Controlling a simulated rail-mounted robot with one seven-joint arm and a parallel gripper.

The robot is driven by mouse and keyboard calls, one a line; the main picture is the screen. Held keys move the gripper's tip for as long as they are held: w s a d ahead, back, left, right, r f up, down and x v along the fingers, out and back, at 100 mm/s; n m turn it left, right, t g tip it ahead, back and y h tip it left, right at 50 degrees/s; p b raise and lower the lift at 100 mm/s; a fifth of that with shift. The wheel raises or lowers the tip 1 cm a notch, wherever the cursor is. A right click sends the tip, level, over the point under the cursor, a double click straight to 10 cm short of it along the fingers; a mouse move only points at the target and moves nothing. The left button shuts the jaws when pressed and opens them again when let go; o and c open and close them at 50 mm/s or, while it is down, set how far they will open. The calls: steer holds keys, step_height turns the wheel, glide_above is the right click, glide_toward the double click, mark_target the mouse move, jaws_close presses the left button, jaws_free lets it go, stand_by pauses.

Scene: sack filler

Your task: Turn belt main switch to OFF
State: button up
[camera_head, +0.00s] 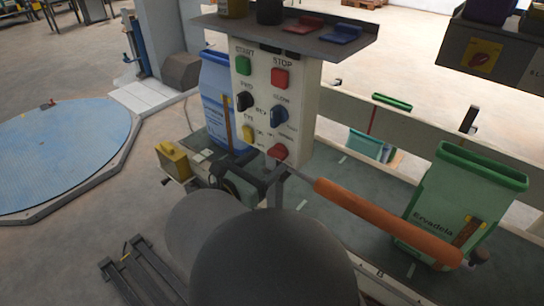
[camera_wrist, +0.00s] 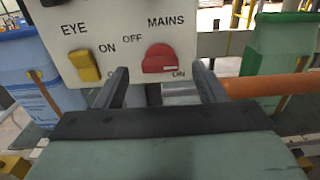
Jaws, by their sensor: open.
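A white control panel (camera_head: 302,92) faces me. At its lower right is a red switch labelled MAINS (camera_wrist: 160,59), with OFF printed at its upper left and a partly hidden ON at its lower right. Its handle looks roughly level. The same red switch shows in the head view (camera_head: 278,151). My gripper (camera_wrist: 162,82) is open, with its two fingers on either side below the switch and nothing between them. Whether they touch the panel, I cannot tell. In the head view my gripper (camera_head: 262,182) is just below the panel.
A yellow EYE knob (camera_wrist: 84,65) is close to the left finger. An orange bar (camera_head: 385,220) runs to the right of my gripper. A green sack (camera_head: 450,195) and a blue sack (camera_head: 214,95) stand on either side. A dark box at upper right carries a red-and-yellow switch (camera_head: 484,56).

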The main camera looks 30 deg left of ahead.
mark_target(274, 156)
steer(key=shift+w+d, duration=0.2)
steer(key=shift+w, duration=1.4)
steer(key=c, duration=1)
